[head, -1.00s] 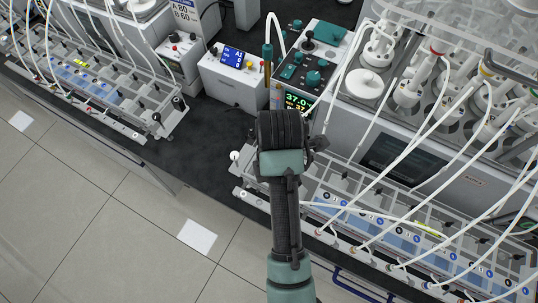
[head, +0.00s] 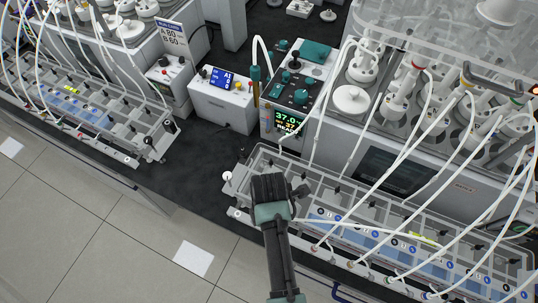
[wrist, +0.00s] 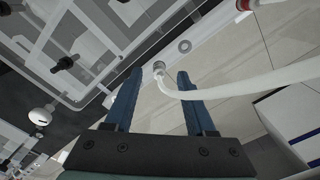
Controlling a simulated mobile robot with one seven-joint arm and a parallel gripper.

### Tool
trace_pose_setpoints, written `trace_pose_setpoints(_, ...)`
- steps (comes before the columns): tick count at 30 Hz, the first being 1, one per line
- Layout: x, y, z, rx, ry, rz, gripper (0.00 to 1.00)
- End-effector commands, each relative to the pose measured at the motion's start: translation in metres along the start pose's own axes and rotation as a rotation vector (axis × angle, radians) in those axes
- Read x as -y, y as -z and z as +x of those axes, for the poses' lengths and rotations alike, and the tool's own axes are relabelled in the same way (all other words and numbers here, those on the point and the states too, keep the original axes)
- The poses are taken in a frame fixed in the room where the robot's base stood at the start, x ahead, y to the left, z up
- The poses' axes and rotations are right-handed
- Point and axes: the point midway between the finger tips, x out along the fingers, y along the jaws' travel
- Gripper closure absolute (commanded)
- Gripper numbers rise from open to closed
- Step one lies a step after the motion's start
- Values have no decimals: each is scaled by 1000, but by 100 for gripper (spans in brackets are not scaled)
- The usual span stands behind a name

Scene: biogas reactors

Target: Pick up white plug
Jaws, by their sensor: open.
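In the wrist view, a white plug (wrist: 159,68) sits at the end of a thick white tube (wrist: 250,86), by the edge of the clear rack. The tube bends away to the right. My gripper (wrist: 159,80) is open, with its two blue fingers on either side of the plug and tube end. I cannot tell whether either finger touches it. In the head view my wrist (head: 270,190) is over the left end of the right-hand rack (head: 262,158) and hides the fingers and the plug.
A red plug (wrist: 243,4) with a tube is farther along the edge. A white round knob (wrist: 40,116) is at the left of the wrist view. Several white tubes (head: 395,185) arch over the right rack. A control box (head: 222,103) stands behind. Open floor (head: 90,225) lies in front.

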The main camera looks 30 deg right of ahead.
Motion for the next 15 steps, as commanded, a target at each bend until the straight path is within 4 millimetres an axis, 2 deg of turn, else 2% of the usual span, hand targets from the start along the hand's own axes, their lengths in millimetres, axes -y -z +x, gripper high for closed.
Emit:
trace_pose_setpoints(4, 0, 0, 11, 0, -1, 0, 44)
trace_pose_setpoints(11, 0, 0, 12, 0, -2, 0, 44)
trace_pose_setpoints(15, -1, 0, 12, 0, -2, 1, 66)
